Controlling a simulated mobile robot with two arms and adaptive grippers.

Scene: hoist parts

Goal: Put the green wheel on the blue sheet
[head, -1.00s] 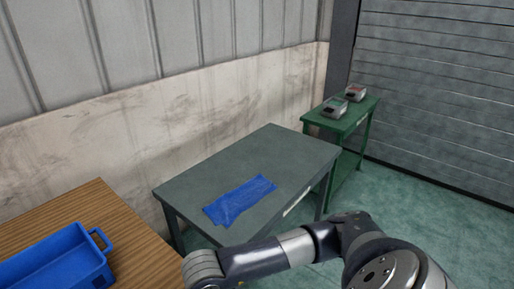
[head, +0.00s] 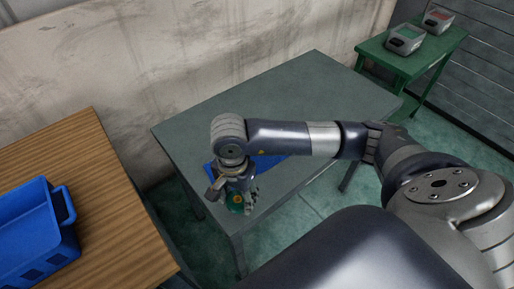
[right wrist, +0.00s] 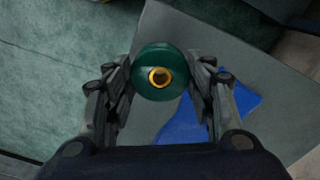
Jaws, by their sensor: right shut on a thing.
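The green wheel (right wrist: 160,57) is round with a yellow ring around its centre hole. My right gripper (right wrist: 162,75) is shut on it, one finger on each side. In the head view the green wheel (head: 235,200) shows only partly below my right gripper (head: 238,200), near the front left edge of the grey table. The blue sheet (head: 270,164) lies on the table, partly hidden behind my arm. In the right wrist view the blue sheet (right wrist: 190,135) shows below and to the right of the wheel, partly covered by a finger. My left gripper is not in view.
The grey table (head: 310,85) is otherwise bare. A wooden table (head: 100,190) with a blue crate (head: 62,205) stands at left, with a gap between. A green side table (head: 410,66) at the back right holds two small grey boxes.

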